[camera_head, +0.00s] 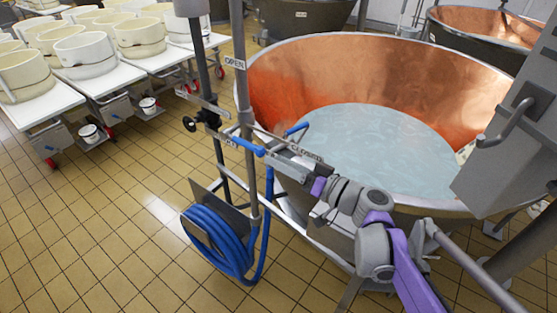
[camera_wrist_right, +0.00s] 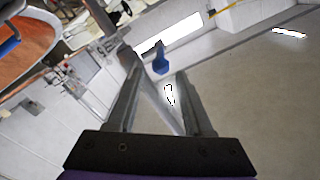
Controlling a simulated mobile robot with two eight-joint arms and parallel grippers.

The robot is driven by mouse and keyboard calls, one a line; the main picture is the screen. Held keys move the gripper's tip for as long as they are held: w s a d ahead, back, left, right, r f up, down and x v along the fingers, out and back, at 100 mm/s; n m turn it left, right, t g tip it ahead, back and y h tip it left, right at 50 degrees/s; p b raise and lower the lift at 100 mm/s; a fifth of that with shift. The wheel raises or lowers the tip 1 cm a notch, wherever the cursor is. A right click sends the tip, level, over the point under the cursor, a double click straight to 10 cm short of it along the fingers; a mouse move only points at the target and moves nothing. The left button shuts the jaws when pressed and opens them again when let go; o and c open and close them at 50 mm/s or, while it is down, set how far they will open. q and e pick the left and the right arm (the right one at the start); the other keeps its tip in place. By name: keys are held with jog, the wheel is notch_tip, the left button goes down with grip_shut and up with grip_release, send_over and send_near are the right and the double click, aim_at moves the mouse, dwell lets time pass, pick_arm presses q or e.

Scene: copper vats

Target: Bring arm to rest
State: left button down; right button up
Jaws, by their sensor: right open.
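My right arm (camera_head: 375,250), grey and purple, reaches in from the lower right in the head view. My left gripper is not in view.
The copper vat (camera_head: 300,75) holds pale liquid (camera_head: 375,145). A coiled blue hose (camera_head: 215,240) hangs on an upright stand left of the arm. Tables with white moulds (camera_head: 85,52) stand at the upper left. Tiled floor (camera_head: 110,220) is clear at the lower left.

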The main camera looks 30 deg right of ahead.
jog(key=shift+s, duration=0.1)
jog(key=s+a+f+n+g+h+p, duration=0.1)
jog(key=s+a+f+g, duration=0.3)
jog(key=a+f, duration=0.2)
jog(key=s+a+f+g+p, duration=0.1)
jog(key=s+a+f+g, duration=0.3)
jog(key=a+f, duration=0.2)
jog(key=s+d+f+n+g+h+p, duration=0.1)
jog(key=s+d+f+g+h, duration=0.2)
jog(key=s+f+h, duration=0.2)
jog(key=shift+s+h, duration=0.7)
jog(key=shift+s, duration=0.85)
